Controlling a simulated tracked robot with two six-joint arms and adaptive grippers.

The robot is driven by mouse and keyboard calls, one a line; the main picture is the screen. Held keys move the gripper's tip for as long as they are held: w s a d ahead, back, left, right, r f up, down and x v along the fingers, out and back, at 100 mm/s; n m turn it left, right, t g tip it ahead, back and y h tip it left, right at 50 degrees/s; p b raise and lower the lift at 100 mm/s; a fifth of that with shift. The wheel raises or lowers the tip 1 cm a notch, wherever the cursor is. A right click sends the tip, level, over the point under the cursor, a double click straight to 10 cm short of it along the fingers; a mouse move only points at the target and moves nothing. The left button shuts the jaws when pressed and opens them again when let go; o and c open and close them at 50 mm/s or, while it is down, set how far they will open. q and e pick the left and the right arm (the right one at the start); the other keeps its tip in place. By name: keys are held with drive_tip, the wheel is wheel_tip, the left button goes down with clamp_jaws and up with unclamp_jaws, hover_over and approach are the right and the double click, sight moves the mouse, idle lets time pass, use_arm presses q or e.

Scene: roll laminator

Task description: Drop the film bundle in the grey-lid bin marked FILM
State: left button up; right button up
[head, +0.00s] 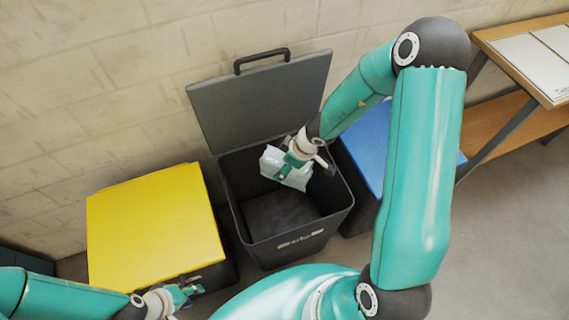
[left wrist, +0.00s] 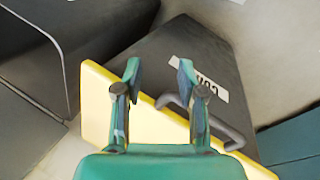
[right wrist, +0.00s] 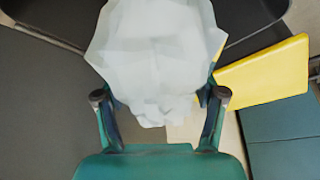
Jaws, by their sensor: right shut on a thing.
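The film bundle (head: 284,167) is a crumpled whitish clump. My right gripper (head: 300,158) is shut on it and holds it over the open mouth of the grey-lid bin, near its back right part. In the right wrist view the bundle (right wrist: 152,60) fills the space beyond the fingers (right wrist: 160,105). The dark bin (head: 300,252) has its grey lid (head: 262,100) raised against the wall; its front label is too small to read. The bin floor looks bare. My left gripper (head: 182,292) is near the front of the yellow-lid bin; in the left wrist view its fingers (left wrist: 158,75) are apart and empty.
A bin with a shut yellow lid (head: 155,228) stands left of the open bin. A blue-lid bin (head: 365,140) stands close on its right, partly behind my right arm. A wooden bench (head: 510,110) is at the far right. Clear floor lies at right.

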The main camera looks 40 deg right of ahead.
drive_tip(key=shift+f, duration=0.45)
drive_tip(key=o, duration=1.7)
drive_tip(key=shift+r, duration=0.1)
